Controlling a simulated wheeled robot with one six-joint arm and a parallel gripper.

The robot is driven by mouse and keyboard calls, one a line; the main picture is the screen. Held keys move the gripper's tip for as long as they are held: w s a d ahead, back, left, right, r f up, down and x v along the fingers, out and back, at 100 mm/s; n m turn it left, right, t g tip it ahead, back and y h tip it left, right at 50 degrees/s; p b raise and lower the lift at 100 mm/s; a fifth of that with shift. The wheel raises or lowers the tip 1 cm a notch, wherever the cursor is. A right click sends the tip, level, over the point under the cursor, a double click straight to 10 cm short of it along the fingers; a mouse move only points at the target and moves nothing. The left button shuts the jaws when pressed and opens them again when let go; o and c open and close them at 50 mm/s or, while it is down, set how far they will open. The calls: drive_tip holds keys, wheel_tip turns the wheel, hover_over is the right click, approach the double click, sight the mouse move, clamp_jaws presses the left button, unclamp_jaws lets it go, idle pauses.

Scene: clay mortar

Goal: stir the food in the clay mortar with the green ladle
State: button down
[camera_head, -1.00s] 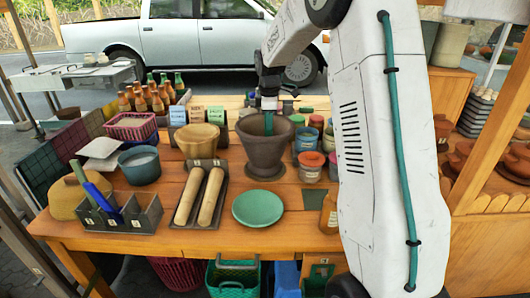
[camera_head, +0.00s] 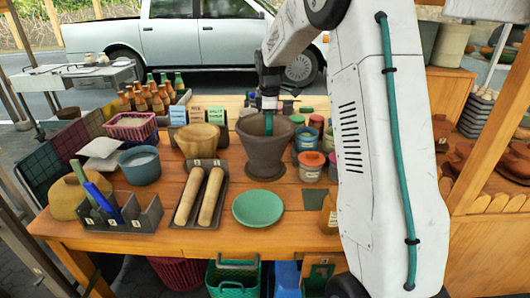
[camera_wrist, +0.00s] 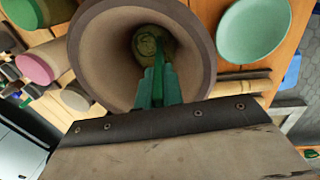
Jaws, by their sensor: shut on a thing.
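The clay mortar (camera_head: 266,152) is a brown, flared bowl on a foot, standing upright on the wooden table. In the wrist view its wide rim (camera_wrist: 90,62) opens below my gripper, with greenish food (camera_wrist: 152,42) at the bottom. The green ladle (camera_head: 268,124) reaches down into the mortar; in the wrist view its handle (camera_wrist: 160,72) runs toward the food. My gripper (camera_head: 268,106) is above the mortar, shut on the ladle's handle. The ladle's lower end is hard to tell apart from the food.
A green plate (camera_head: 258,208) lies in front of the mortar. Rolling pins on a tray (camera_head: 224,197) and a wooden bowl (camera_head: 198,140) stand to the left. Paint-like jars (camera_head: 311,166) crowd the right side. A grey caddy (camera_head: 150,214) stands at front left.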

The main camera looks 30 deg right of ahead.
wheel_tip(320, 180, up, 17)
drive_tip(key=shift+r, duration=0.15)
idle(1.0)
idle(0.5)
